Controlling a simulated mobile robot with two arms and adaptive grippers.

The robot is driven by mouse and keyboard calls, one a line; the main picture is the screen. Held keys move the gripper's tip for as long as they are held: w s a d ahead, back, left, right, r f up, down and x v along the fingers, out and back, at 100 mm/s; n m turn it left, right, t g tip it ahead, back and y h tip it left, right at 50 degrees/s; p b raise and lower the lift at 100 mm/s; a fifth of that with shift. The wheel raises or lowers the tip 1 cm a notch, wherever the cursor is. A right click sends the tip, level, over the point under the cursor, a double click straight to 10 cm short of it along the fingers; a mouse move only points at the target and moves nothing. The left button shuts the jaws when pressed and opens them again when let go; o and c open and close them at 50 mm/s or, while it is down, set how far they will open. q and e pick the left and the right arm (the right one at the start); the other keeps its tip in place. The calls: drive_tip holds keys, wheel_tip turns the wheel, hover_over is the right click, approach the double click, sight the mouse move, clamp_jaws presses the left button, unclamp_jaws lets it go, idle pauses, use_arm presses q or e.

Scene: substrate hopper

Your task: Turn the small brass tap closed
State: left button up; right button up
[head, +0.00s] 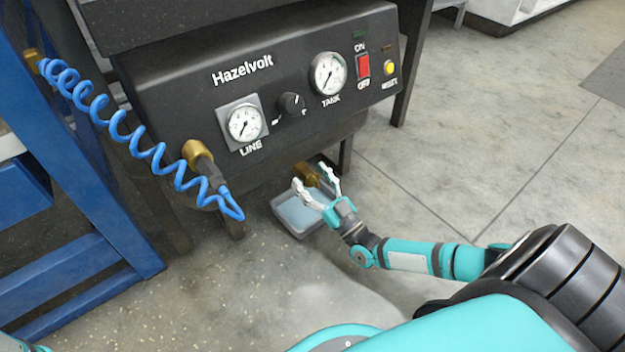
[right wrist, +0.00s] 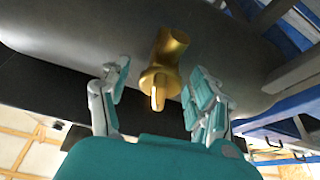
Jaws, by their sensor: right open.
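The small brass tap (head: 308,174) sits low under the front of the black Hazelvolt machine. In the right wrist view the tap (right wrist: 163,68) hangs from the underside of the dark rounded tank (right wrist: 100,30), with a flat brass handle at its lower end. My right gripper (head: 317,190) is open, with its fingers spread on either side of the tap. In the right wrist view the fingers of the right gripper (right wrist: 157,95) stand apart from the tap, and nothing is held. My left gripper is not in view.
A grey tray (head: 300,229) with a bluish inside stands on the floor below the tap. A coiled blue hose (head: 130,137) hangs at the left from a brass fitting (head: 197,152). A blue frame (head: 70,270) stands at the left. The floor at the right is clear.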

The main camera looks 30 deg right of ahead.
sight(317, 187)
drive_tip(key=c, duration=1.2)
drive_tip(key=m+h+p, duration=0.1)
drive_tip(key=m, duration=0.1)
drive_tip(key=m+h+p, duration=0.1)
drive_tip(key=m+p, duration=0.1)
drive_tip(key=shift+s+r, duration=0.1)
drive_tip(key=shift+r, duration=0.1)
drive_tip(key=shift+c, duration=0.2)
drive_tip(key=shift+f+m+h, duration=0.15)
drive_tip(key=shift+m+h, duration=0.45)
drive_tip(key=shift+m, duration=0.3)
drive_tip(key=shift+f, duration=0.1)
drive_tip(key=o, duration=1.2)
drive_tip(key=shift+o, duration=0.2)
drive_tip(key=v, duration=0.7)
drive_tip(key=shift+s+f, duration=0.15)
drive_tip(key=shift+s, duration=0.05)
